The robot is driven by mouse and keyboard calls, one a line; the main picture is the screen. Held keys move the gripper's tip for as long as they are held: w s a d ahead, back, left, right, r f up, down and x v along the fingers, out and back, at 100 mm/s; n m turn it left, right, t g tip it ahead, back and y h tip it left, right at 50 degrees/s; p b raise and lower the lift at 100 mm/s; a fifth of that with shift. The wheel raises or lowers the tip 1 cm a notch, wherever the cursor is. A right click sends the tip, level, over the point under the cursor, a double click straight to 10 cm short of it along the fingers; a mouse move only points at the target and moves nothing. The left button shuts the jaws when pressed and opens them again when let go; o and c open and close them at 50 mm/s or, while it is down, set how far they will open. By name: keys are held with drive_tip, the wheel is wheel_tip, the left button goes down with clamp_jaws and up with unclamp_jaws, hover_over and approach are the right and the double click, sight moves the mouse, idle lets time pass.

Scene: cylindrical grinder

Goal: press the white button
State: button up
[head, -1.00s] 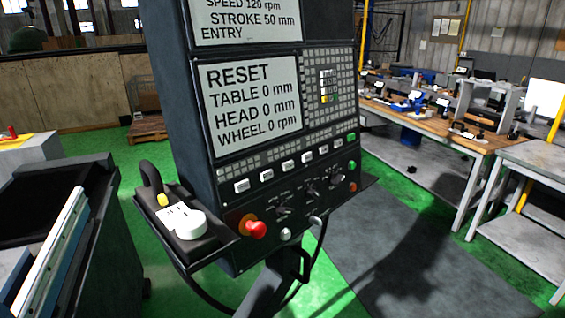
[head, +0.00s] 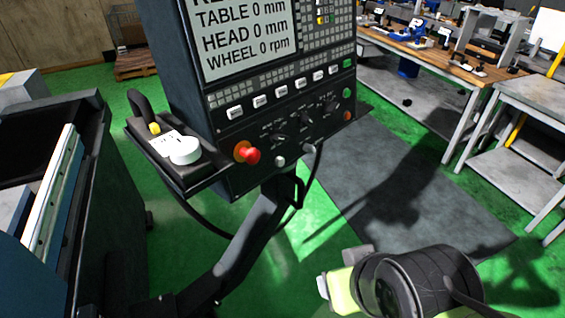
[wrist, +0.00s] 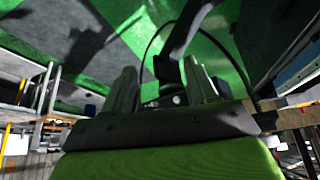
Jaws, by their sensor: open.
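The control panel (head: 290,100) stands at centre left in the head view. A small round white button (head: 280,161) sits low on it, just right of the red mushroom knob (head: 248,154). A row of white rectangular buttons (head: 261,101) runs under the screen. My gripper (wrist: 160,85) shows in the wrist view, its two fingers apart with nothing held. A dark support and cable lie beyond the fingers; small pale spots between them are too unclear to name. In the head view, part of my arm shows at bottom right, well apart from the panel.
A side shelf (head: 200,172) juts from the panel's left with a white round dial (head: 185,151). A black cable loops below the panel. A dark cabinet (head: 95,200) stands at left, workbenches (head: 440,60) at right. Floor is open between panel and benches.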

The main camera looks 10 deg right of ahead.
clamp_jaws()
idle(1.4)
